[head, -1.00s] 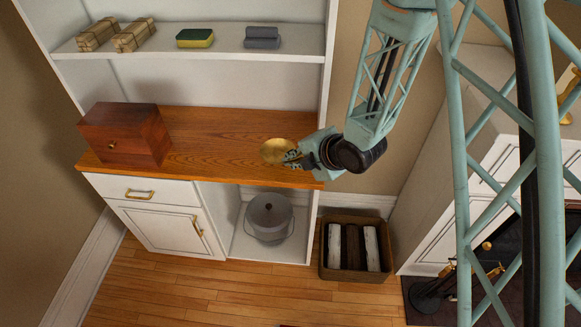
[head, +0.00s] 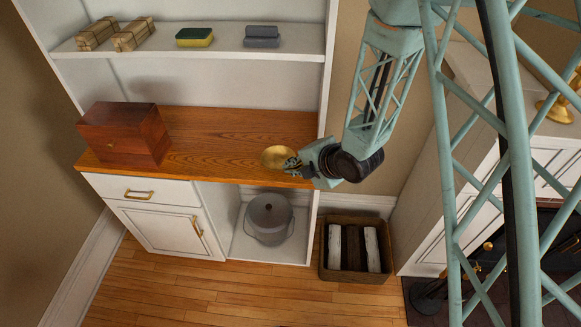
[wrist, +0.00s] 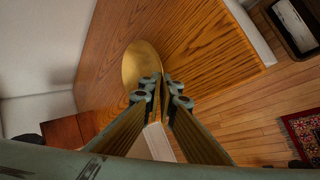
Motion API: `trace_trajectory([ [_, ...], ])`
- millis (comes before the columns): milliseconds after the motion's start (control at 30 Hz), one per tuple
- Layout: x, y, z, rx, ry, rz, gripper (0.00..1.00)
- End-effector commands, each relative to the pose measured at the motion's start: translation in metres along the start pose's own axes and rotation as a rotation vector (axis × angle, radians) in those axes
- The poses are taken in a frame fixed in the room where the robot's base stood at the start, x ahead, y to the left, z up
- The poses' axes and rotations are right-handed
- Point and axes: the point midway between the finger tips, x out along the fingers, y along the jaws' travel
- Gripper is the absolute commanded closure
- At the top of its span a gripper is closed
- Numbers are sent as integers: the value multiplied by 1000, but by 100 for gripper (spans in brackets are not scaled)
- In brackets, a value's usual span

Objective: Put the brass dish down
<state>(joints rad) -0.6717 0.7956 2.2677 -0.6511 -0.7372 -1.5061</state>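The brass dish (head: 276,156) is a shallow round golden dish at the right part of the wooden counter (head: 225,130). My gripper (head: 293,165) is at the dish's right side, with its fingertips close together at the rim. In the wrist view the dish (wrist: 140,62) shows beyond the fingertips (wrist: 162,84), which look shut on its near edge; they hide that part of the rim. The dish is over the counter, low and near its front edge. I cannot tell whether its underside touches the wood.
A reddish wooden box (head: 125,135) stands on the counter's left. The shelf (head: 290,53) above holds wrapped bundles, a sponge and grey rolls. Below are a lidded grey pot (head: 269,220) and a crate (head: 355,275). The counter between box and dish is clear.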

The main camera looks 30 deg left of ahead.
Motion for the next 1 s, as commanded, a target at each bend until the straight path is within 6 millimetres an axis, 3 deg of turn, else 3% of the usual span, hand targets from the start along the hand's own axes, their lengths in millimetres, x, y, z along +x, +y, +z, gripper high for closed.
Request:
trace_trajectory([
  [267,2,-2,0,0,0,0,100],
  [400,2,-2,0,0,0,0,91],
  [1000,-3,1,0,0,0,0,91],
])
